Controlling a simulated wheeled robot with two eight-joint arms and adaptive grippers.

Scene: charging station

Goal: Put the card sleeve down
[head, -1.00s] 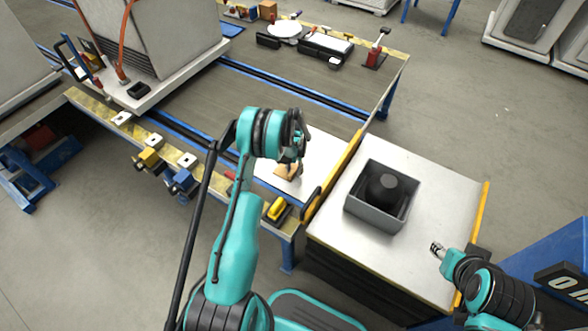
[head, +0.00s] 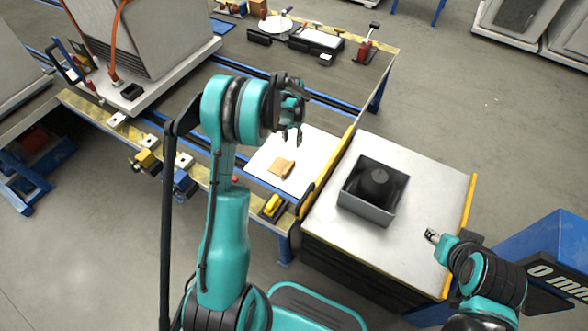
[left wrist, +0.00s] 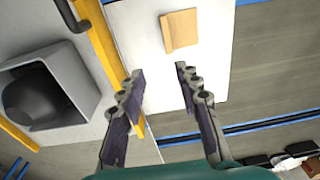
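The card sleeve (head: 282,168) is a small tan rectangle lying flat on the white sheet (head: 262,161) on the workbench. It also shows in the left wrist view (left wrist: 180,30), beyond my fingertips. My left gripper (head: 295,138) is above the sheet, apart from the sleeve, and its fingers are spread with nothing between them in the left wrist view (left wrist: 157,75). My right gripper (head: 432,236) is over the right edge of the white-topped cabinet; its fingers are too small to tell whether they are open.
A grey open box (head: 366,215) with a dark round object (head: 374,181) stands on the cabinet top (head: 430,180). A yellow-handled item (head: 272,205) lies near the bench's front edge. A large grey unit (head: 150,40) stands at the back left.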

